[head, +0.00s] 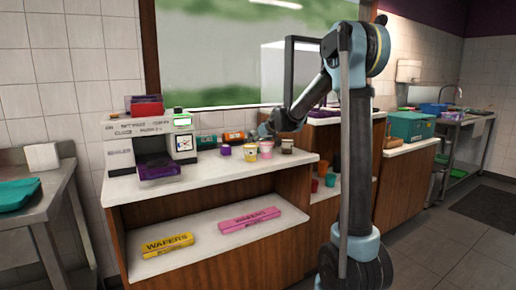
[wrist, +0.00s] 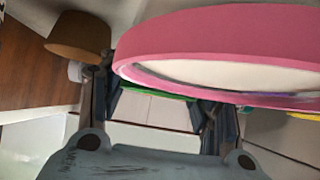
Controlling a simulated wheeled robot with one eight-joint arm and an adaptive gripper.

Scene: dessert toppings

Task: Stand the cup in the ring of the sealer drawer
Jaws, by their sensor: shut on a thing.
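The sealer (head: 125,154) stands at the left end of the counter, with its purple drawer (head: 160,169) low at the front. The drawer's ring cannot be made out. Several small cups stand on the counter right of it. My gripper (head: 265,135) is low over a yellow cup with a pink rim (head: 266,150). In the wrist view the pink rim (wrist: 215,40) fills the upper right, very close. My gripper (wrist: 155,110) is shut on this cup, one finger on each side. The cup's underside and exact contact are hidden.
A brown cup (head: 287,146) stands close beside, also in the wrist view (wrist: 78,34). Another pink and yellow cup (head: 250,153) and a purple cup (head: 226,150) stand to the left. Wafer boxes (head: 167,245) lie on the lower shelf. The counter front between sealer and cups is clear.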

